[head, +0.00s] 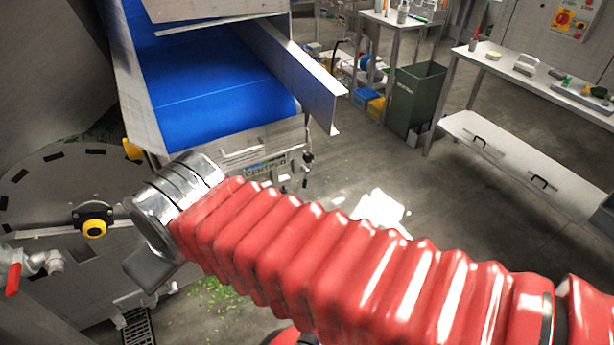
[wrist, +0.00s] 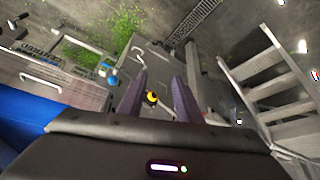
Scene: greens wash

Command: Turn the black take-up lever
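A small black lever-like part (head: 307,157) sticks out from the side of the conveyor's end, below the blue belt. It is small, and I cannot be sure it is the take-up lever. I cannot make it out in the wrist view. My gripper (wrist: 160,75) is open in the wrist view, its two dark fingers apart with nothing held. A yellow knob (wrist: 151,98) shows between the fingers, beyond them; whether it touches them is not clear.
The blue belt (head: 215,95) has a metal side guard (head: 290,70). A yellow knob on a black mount (head: 94,228) and a red-handled valve (head: 13,278) are at left. A green bin (head: 415,98) and a steel table (head: 545,85) stand right. Open floor lies between.

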